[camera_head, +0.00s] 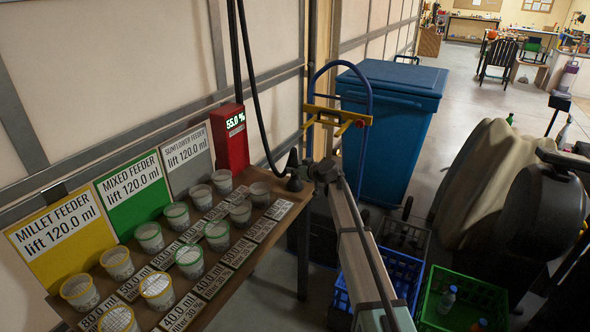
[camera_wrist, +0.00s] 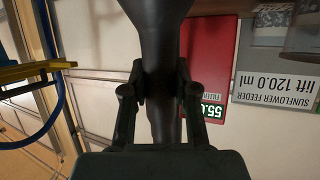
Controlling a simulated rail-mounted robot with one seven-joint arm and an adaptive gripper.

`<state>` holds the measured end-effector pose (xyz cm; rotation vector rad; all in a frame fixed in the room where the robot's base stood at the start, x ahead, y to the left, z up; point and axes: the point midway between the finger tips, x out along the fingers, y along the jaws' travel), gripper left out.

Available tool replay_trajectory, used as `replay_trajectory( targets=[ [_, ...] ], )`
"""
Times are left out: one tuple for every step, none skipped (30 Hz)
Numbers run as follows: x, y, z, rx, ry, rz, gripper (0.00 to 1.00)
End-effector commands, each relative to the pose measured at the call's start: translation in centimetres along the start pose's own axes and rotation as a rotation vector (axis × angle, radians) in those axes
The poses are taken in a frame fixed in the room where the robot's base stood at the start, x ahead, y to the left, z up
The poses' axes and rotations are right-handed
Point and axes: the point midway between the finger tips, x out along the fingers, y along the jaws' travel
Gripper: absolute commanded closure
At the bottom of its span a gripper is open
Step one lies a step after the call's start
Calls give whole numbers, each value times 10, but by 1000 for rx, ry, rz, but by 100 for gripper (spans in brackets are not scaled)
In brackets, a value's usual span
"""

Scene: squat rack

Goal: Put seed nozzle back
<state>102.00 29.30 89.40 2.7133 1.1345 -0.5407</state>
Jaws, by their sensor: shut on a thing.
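The black seed nozzle (camera_head: 293,160) is held upright at the right end of the wooden shelf, with its black hose (camera_head: 250,80) curving up to the left. My gripper (camera_head: 308,172) is shut on the nozzle. In the wrist view the dark nozzle (camera_wrist: 160,25) passes between the fingers of my gripper (camera_wrist: 161,75) and flares wide at the picture's top. A red box (camera_head: 230,138) with a "55.0 %" display stands left of the nozzle; it also shows in the wrist view (camera_wrist: 208,65). The nozzle appears apart from the red box.
Several seed cups (camera_head: 190,257) and volume plates (camera_head: 212,282) cover the shelf. Yellow (camera_head: 62,240), green (camera_head: 132,192) and grey (camera_head: 190,158) feeder signs stand behind them. A blue hand truck (camera_head: 370,90) and blue bin (camera_head: 395,110) are to the right; crates (camera_head: 460,300) stand below.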

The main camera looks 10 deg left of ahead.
Motion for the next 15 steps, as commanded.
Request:
replay_trajectory(
  targets=[
    [0, 0, 0, 0, 1, 0, 100],
    [0, 0, 1, 0, 1, 1, 100],
    [0, 0, 1, 0, 2, 1, 100],
    [0, 0, 0, 0, 2, 1, 100],
    [0, 0, 0, 0, 2, 1, 100],
    [0, 0, 0, 0, 1, 1, 100],
    [0, 0, 1, 0, 1, 1, 100],
    [1, 0, 1, 0, 1, 1, 100],
    [1, 0, 2, 0, 1, 1, 100],
    [1, 0, 3, 0, 1, 1, 100],
    [2, 0, 3, 0, 1, 1, 100],
    [2, 0, 4, 0, 1, 1, 100],
    [2, 0, 4, 0, 1, 1, 100],
    [2, 0, 4, 0, 1, 0, 68],
    [2, 0, 3, 0, 1, 0, 54]
  ],
)
